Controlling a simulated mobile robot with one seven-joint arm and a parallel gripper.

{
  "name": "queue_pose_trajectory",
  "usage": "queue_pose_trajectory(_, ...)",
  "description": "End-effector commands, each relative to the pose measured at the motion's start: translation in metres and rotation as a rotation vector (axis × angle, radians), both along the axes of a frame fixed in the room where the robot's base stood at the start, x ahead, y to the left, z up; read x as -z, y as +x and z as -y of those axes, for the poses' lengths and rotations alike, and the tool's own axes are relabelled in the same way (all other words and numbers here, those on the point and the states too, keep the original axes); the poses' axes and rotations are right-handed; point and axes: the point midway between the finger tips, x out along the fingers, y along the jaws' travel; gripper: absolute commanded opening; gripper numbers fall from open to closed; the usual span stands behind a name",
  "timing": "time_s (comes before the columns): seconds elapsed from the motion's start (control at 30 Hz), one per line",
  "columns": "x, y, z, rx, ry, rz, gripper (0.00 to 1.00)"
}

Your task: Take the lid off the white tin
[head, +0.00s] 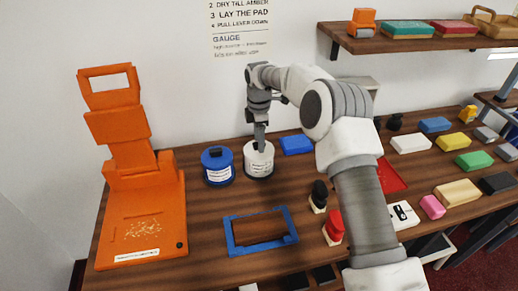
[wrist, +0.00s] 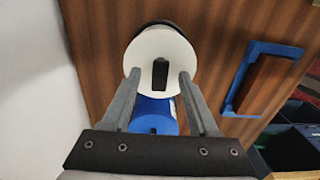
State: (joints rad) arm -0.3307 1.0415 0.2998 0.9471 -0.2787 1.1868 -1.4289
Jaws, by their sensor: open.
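The white tin (head: 258,167) stands on the wooden counter with its lid on. In the wrist view its round white lid (wrist: 140,57) has a dark raised knob (wrist: 160,74) at the middle. My gripper (head: 260,146) is right above the tin, pointing down. In the wrist view my gripper (wrist: 159,77) is open, with one finger on each side of the knob and a gap to it on both sides. I cannot tell how far the fingertips are above the lid. In the head view the gripper hides the knob.
A blue tin (head: 218,174) with a dark knob stands just left of the white tin. A blue block (head: 296,144) lies to its right. A blue frame (head: 233,247) lies in front, and an orange press (head: 145,200) stands at far left. The wall is close behind.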

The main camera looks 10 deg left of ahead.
Motion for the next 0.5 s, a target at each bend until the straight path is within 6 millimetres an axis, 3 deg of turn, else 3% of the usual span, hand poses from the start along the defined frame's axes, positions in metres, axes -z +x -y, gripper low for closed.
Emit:
queue_pose_trajectory(0.23,0.0015,0.0,-0.0001,0.0,0.0,0.0,0.6)
queue_pose_trajectory(0.5,0.0013,-0.0002,-0.0001,0.0,0.0,0.0,0.11)
